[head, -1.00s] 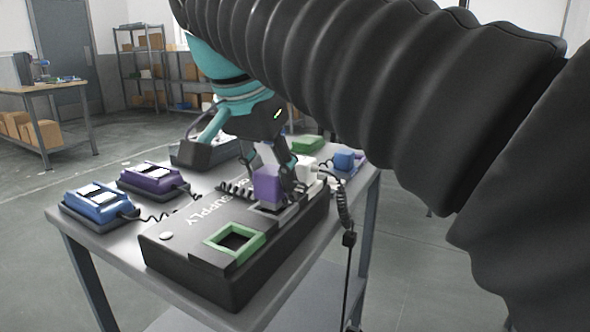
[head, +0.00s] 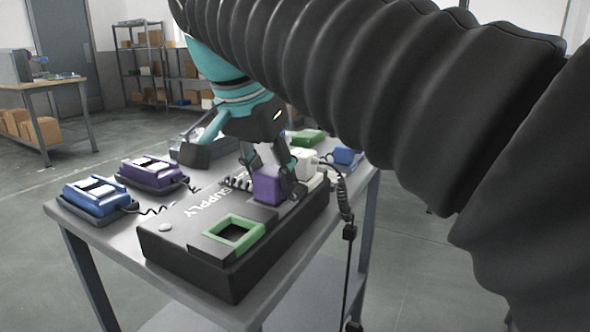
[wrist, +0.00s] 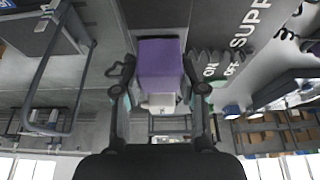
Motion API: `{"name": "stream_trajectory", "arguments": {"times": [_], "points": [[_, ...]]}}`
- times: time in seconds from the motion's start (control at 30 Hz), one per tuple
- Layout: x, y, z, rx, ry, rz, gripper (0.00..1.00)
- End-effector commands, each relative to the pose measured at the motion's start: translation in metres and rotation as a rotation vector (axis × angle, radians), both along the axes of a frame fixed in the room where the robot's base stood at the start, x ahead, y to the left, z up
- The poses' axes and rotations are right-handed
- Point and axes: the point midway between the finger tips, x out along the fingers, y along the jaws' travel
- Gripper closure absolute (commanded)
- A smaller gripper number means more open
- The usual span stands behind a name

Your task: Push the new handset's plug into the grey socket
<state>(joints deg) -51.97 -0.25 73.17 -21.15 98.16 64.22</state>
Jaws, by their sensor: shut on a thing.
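A purple plug (head: 267,185) is held between the fingers of my gripper (head: 272,178), over the top of the black supply box (head: 190,262). It also shows between the fingers in the wrist view (wrist: 160,62). The plug's lower edge is down at the box top. The grey socket is hidden beneath it, so I cannot tell how deep the plug sits. A purple handset (head: 152,174) and a blue handset (head: 97,196) lie in cradles at the table's left. I cannot tell which handset the plug's cord joins.
A green-rimmed socket (head: 233,234) is empty at the box's near end. A white plug (head: 303,163) stands just behind the purple one. A blue plug (head: 345,156) and a green block (head: 307,137) are farther back. A coiled black cord (head: 342,200) hangs over the table's right edge.

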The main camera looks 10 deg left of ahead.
Motion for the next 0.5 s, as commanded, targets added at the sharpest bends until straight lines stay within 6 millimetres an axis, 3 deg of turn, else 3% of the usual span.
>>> {"name": "stream_trajectory", "arguments": {"times": [0.17, 0.2, 0.3, 0.5], "points": [[0.0, -0.0003, 0.0017, 0.002, -0.003, 0.0, 0.9], [-0.0001, -0.0003, 0.0017, 0.002, -0.003, 0.0, 0.54], [-0.0001, -0.0003, 0.0017, 0.002, -0.003, 0.0, 0.3], [0.0, -0.0002, 0.0014, 0.002, -0.003, 0.0, 0.3]]}}
